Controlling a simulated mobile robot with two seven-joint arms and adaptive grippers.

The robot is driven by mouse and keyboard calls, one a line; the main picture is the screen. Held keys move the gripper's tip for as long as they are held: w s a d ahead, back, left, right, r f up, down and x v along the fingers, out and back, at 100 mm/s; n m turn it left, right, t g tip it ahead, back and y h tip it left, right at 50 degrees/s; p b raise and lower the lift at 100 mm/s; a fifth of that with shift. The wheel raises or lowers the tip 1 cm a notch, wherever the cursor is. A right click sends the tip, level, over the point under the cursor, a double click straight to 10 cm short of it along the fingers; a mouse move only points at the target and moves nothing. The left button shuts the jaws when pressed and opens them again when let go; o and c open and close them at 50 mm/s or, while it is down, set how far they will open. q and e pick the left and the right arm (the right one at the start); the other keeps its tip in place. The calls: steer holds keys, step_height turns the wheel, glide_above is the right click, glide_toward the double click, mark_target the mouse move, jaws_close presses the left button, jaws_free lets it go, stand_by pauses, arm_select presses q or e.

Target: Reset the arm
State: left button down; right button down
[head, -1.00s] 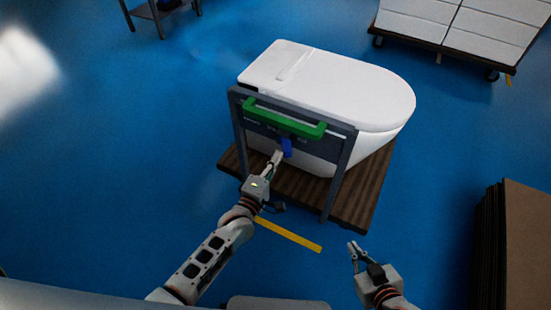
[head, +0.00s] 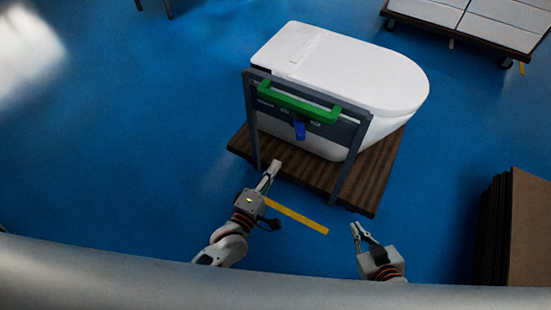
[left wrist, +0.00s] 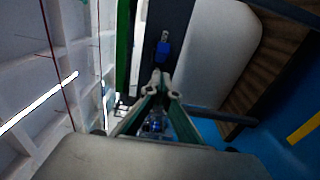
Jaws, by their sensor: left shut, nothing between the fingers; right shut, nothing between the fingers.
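My left gripper (head: 272,170) is shut and empty, in front of the wooden pallet's near edge in the head view. In the left wrist view its fingertips (left wrist: 160,82) meet. The blue part (head: 299,130) hangs below the green handle (head: 298,102) on the grey frame; the blue part also shows beyond the fingertips in the left wrist view (left wrist: 163,50). The left gripper is apart from it. My right gripper (head: 357,232) is at the lower right, empty and clear of everything; its fingers look shut.
A white toilet (head: 345,75) stands on the wooden pallet (head: 372,183) behind the frame. A yellow floor strip (head: 300,216) lies by the left gripper. Stacked brown boards (head: 530,230) stand at the right. A cart with white boxes (head: 430,12) is at the back right. Blue floor at left is clear.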

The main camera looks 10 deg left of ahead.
arm_select(q)
steer(key=shift+s, duration=0.1)
stand_by(0.5)
steer(key=s+a+f+m+g+y, duration=0.1)
steer(key=s+a+f+m+g, duration=0.1)
steer(key=s+a+m, duration=0.5)
steer(key=s+a+f+m+g+y, duration=0.2)
steer(key=s+a+m, duration=0.5)
steer(key=m, duration=0.4)
steer(key=shift+s+a+f+g+y, duration=0.3)
steer(key=shift+a+f+g, duration=0.2)
steer(key=shift+f+g, duration=0.45)
steer(key=shift+r, duration=0.1)
